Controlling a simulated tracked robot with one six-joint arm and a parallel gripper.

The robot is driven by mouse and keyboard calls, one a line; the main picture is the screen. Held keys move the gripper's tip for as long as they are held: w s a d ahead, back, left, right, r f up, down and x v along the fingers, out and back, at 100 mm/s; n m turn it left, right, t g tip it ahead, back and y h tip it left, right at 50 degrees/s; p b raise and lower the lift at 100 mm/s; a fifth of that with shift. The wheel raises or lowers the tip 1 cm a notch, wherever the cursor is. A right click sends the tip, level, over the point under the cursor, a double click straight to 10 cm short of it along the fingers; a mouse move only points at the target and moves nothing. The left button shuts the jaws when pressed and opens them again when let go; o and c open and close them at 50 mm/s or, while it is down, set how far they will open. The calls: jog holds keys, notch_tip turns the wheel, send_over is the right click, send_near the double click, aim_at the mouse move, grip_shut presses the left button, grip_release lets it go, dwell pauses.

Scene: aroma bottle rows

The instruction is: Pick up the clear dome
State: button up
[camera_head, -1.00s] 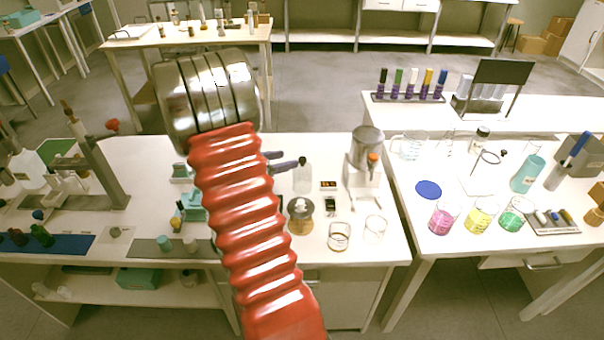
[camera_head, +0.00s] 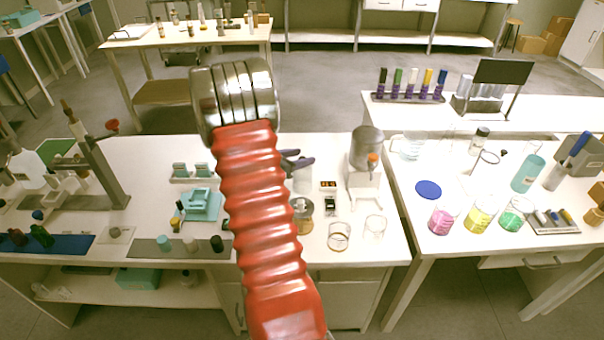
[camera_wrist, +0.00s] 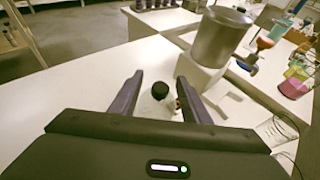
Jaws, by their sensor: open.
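A clear, see-through piece (camera_head: 304,180) stands on the middle bench behind my red arm. It seems to be the clear dome, but I cannot be sure of its shape. In the wrist view a clear body with a black top (camera_wrist: 160,98) shows between the two dark fingers, a little beyond my gripper (camera_wrist: 156,88); I see no contact. In the head view my gripper (camera_head: 297,160) is partly hidden by my wrist. Its dark fingers are apart and over the top of the clear piece. My gripper is open and holds nothing.
A grey dispenser on a white stand (camera_head: 366,150) is close to the right. An amber jar with a dark top (camera_head: 303,210) and two glass beakers, one here (camera_head: 339,237), stand in front. Small dark boxes (camera_head: 330,205) lie beside them. A teal device (camera_head: 200,203) is left.

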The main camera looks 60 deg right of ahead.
jog(key=x, duration=0.5)
jog(key=shift+s+a+f, duration=0.1)
jog(key=shift+a+f, duration=0.05)
jog(key=shift+f, duration=0.25)
jog(key=shift+c, duration=0.3)
grip_shut()
